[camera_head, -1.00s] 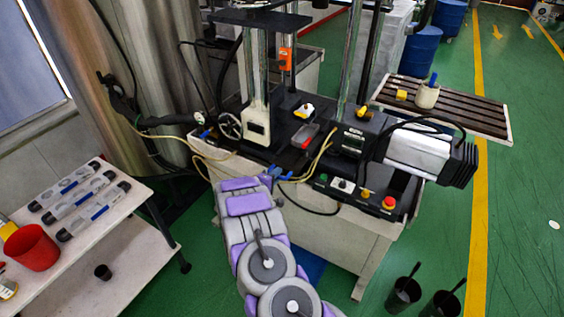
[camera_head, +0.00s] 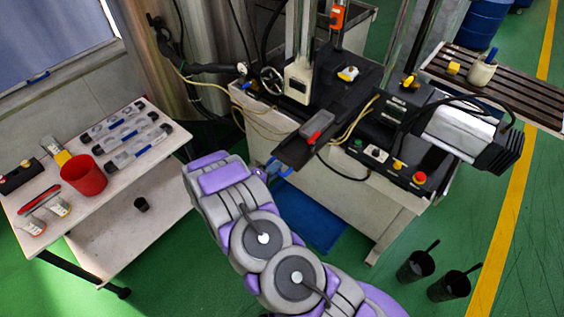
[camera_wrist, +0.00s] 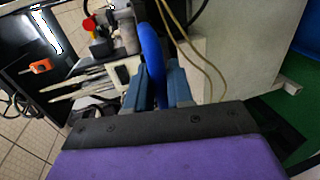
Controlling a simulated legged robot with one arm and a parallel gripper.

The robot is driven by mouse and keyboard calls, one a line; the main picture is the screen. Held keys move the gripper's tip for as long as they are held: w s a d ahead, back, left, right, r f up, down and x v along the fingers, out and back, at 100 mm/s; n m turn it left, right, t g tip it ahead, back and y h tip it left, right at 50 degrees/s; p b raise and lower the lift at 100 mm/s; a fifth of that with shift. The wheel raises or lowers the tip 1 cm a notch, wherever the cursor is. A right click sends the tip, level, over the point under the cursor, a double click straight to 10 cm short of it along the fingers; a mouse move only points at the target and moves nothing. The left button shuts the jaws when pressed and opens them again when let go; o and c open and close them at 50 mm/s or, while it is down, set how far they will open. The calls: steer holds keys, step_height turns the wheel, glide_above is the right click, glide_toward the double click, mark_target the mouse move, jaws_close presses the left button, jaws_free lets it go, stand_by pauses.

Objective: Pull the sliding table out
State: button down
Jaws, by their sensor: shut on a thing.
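The dark sliding table (camera_head: 291,153) sticks out from the front of the black machine bed in the head view. A grey tray with a red part (camera_head: 316,130) lies on it. A blue handle (camera_head: 285,172) is at its front end. My gripper (camera_head: 268,169) is at this handle. In the wrist view, the blue handle (camera_wrist: 149,42) runs between the two blue-grey fingers of my gripper (camera_wrist: 157,88), which is shut on it. The exact contact of the fingertips is partly hidden.
A white side table (camera_head: 165,158) with a red cup (camera_head: 84,176) and moulds stands left. The machine's control box (camera_head: 392,165) is right of the sliding table. Two black cups (camera_head: 416,266) stand on the green floor at lower right. Yellow cables (camera_head: 352,132) hang beside the sliding table.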

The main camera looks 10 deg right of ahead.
steer(key=shift+s+a+f, duration=0.25)
steer(key=shift+s+a, duration=0.1)
steer(key=shift+s, duration=0.1)
steer(key=c, duration=1.2)
jaws_free()
steer(key=shift+w, duration=0.1)
steer(key=shift+o, duration=0.2)
steer(key=shift+r, duration=0.1)
steer(key=shift+a, duration=0.1)
steer(key=v, duration=1.7)
steer(key=shift+a, duration=0.2)
